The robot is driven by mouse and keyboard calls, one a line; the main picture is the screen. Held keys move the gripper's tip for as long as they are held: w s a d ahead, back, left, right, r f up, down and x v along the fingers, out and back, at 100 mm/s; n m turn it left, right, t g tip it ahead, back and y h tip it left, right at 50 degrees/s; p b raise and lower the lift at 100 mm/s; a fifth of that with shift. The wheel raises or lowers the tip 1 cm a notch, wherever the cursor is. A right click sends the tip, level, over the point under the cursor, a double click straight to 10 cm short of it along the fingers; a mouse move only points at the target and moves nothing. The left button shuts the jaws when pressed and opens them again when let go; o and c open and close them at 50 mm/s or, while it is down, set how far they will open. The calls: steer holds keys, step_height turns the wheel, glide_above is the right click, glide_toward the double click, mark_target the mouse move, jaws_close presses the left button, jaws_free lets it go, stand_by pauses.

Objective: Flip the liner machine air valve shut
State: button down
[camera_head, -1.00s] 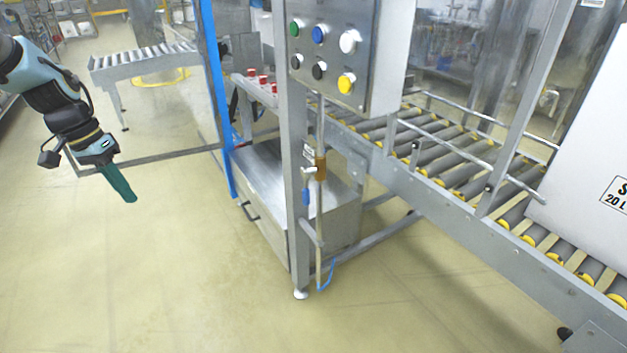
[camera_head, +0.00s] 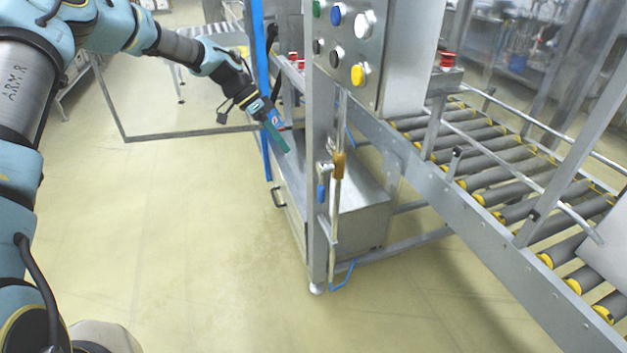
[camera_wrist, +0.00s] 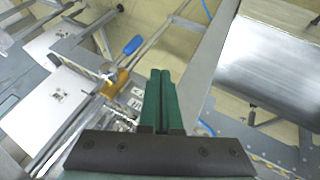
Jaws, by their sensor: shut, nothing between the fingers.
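The air valve has a brass body (camera_head: 339,165) on a thin vertical pipe beside the machine's front post. Its blue lever handle (camera_head: 321,193) points down, roughly parallel to the pipe and a little to its left. In the wrist view, the brass body (camera_wrist: 119,80) and the blue handle (camera_wrist: 132,45) lie left of my fingers. My gripper (camera_head: 285,149) has green fingers, shut and empty, left of the post and slightly above the handle's height. The closed fingers (camera_wrist: 161,73) also show in the wrist view, apart from the valve.
The front post (camera_head: 317,230) and the button panel (camera_head: 346,48) above stand close to the valve. A metal cabinet (camera_head: 358,220) is behind it. A roller conveyor (camera_head: 500,180) runs to the right. A blue post (camera_head: 260,70) stands near my forearm. The floor at left is clear.

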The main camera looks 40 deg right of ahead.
steer(key=s+d+f+p, duration=0.2)
steer(key=s+f+p, duration=0.2)
steer(key=s+f, duration=0.4)
steer(key=shift+s, duration=0.6)
steer(key=shift+s, duration=0.1)
